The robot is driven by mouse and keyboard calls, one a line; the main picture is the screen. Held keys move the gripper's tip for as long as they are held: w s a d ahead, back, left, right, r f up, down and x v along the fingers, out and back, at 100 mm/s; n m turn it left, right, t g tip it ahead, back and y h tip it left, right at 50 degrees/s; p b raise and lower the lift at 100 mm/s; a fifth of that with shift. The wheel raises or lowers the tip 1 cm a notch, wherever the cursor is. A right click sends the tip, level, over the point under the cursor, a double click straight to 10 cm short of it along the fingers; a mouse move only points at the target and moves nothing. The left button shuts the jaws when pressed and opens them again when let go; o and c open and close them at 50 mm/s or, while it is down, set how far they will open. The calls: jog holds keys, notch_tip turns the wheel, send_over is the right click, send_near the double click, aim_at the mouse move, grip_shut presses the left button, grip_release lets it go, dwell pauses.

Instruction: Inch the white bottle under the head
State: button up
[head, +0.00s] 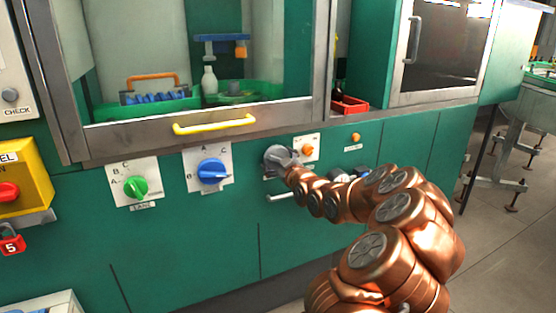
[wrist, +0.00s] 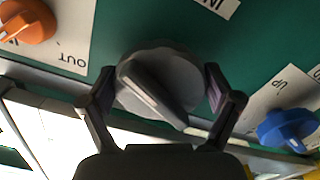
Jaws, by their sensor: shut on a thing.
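The white bottle (head: 210,80) stands upright behind the glass of the cabinet window. A blue bracket (head: 222,38) with an orange part (head: 241,50), seemingly the head, is above and right of it; the bottle is left of the orange part. My gripper (head: 287,163) is outside the cabinet, at a grey round knob (head: 273,153) on the green panel. In the wrist view my gripper (wrist: 158,82) has one finger on each side of the grey knob (wrist: 180,75) and is shut on it.
A yellow handle (head: 214,124) runs along the window's lower frame. Green (head: 137,187) and blue (head: 211,172) dials are left of the knob, and an orange knob (head: 307,150) is right of it. Inside stands a green tray (head: 105,112) with blue items and an orange handle.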

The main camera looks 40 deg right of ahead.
jog(key=o, duration=0.9)
jog(key=shift+c, duration=0.2)
jog(key=v, duration=1.2)
jog(key=shift+a, duration=0.1)
dwell(0.4)
